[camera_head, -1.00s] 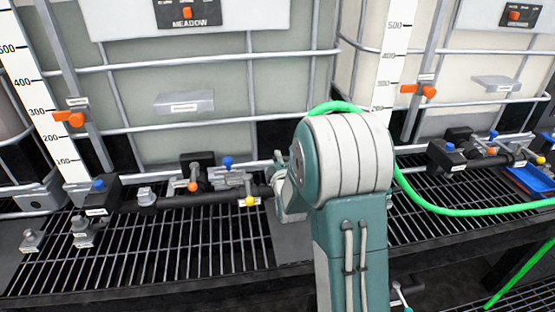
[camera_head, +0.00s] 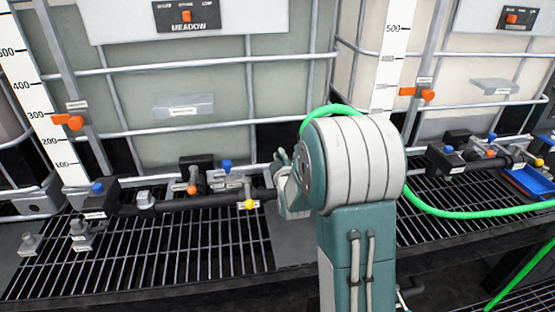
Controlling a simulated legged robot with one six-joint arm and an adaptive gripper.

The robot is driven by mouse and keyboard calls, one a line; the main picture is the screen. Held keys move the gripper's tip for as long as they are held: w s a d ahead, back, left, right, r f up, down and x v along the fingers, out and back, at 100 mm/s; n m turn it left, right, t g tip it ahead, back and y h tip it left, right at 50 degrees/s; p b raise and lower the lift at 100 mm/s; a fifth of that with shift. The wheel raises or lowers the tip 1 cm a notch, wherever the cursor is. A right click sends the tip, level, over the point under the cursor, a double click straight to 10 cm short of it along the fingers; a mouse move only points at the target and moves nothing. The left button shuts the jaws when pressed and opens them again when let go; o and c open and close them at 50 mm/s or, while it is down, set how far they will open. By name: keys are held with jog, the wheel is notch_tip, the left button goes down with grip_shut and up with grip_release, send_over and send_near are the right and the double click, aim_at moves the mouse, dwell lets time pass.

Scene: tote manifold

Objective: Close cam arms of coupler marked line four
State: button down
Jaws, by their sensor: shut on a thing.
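My gripper (camera_head: 281,160) shows only in part, at the left edge of my teal and white arm, beside the right end of the black pipe (camera_head: 180,203). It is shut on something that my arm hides. No coupler can be read as line four; the small tags are too small to read. Silver fittings (camera_head: 146,200) sit along the pipe, with blue, orange and yellow knobs (camera_head: 249,204). A green hose (camera_head: 330,108) loops behind the top of my arm and runs off to the right. Any cam arms near my gripper are hidden.
A caged tote marked MEADOW (camera_head: 190,65) stands behind, with a second tote (camera_head: 470,75) at the right. Loose silver fittings (camera_head: 82,235) stand on the black grating (camera_head: 170,250) at the left. A blue tray (camera_head: 530,182) lies at the far right. The front middle grating is clear.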

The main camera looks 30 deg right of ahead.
jog(key=m, duration=0.2)
jog(key=d+m, duration=0.1)
jog(key=shift+s+r, duration=0.2)
jog(key=shift+s, duration=0.05)
jog(key=shift+s+d+r+m, duration=0.1)
jog(key=shift+d+m, duration=0.15)
jog(key=shift+m, duration=0.5)
jog(key=shift+s+d+m, duration=0.1)
jog(key=shift+d+m, duration=0.1)
jog(key=shift+m, duration=0.55)
jog(key=c, duration=0.8)
grip_release()
jog(key=shift+w, duration=0.1)
jog(key=shift+o, duration=0.5)
jog(key=shift+r, duration=0.15)
